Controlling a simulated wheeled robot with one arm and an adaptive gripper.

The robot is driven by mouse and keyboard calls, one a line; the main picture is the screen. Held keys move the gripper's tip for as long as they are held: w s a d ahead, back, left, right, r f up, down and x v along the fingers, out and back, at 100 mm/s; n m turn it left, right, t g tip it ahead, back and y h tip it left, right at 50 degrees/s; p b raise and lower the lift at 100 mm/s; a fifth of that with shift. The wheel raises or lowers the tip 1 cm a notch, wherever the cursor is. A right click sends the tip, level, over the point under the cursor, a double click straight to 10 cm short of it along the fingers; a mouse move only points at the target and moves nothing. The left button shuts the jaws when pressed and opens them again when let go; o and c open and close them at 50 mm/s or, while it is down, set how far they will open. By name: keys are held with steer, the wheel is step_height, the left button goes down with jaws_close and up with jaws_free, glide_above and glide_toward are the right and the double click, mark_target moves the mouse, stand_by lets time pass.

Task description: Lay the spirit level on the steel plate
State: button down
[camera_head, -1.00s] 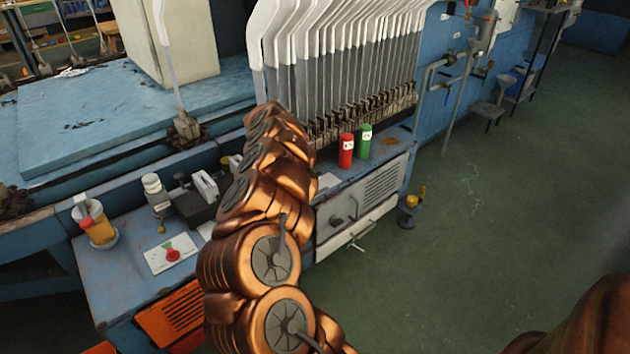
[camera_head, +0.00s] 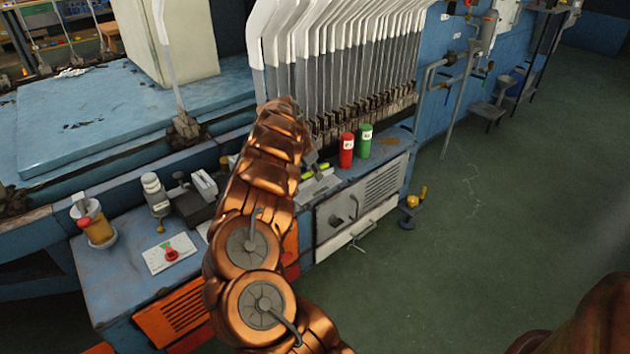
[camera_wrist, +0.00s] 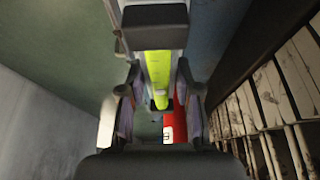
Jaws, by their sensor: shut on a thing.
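The spirit level is yellow-green with dark ends. It shows in the head view (camera_head: 317,171) as small bright pieces beside my arm, and lengthwise in the wrist view (camera_wrist: 159,72). My gripper (camera_wrist: 160,103) is shut on it, with a finger on either side. In the head view my gripper (camera_head: 313,166) is partly hidden by my arm. The steel plate (camera_head: 318,188) is pale grey and lies on the blue bench top, left of the red can. The level is over the plate; I cannot tell whether they touch.
A red can (camera_head: 346,151) and a green can (camera_head: 364,142) stand just right of the plate; the red one also shows in the wrist view (camera_wrist: 180,119). A row of white-topped sock boards (camera_head: 345,50) rises behind. A dark block device (camera_head: 190,202) stands left on the bench.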

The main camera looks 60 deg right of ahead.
mark_target(315, 180)
steer(key=shift+d+f, duration=0.1)
steer(key=shift+d, duration=0.25)
step_height(315, 180, down, 4)
steer(key=shift+r+b, duration=0.25)
steer(key=shift+b, duration=0.35)
steer(key=c, duration=0.8)
jaws_free()
steer(key=shift+f, duration=0.1)
steer(key=p+v, duration=0.2)
steer(key=v, duration=1)
steer(key=shift+w+a, duration=0.1)
steer(key=shift+w, duration=0.05)
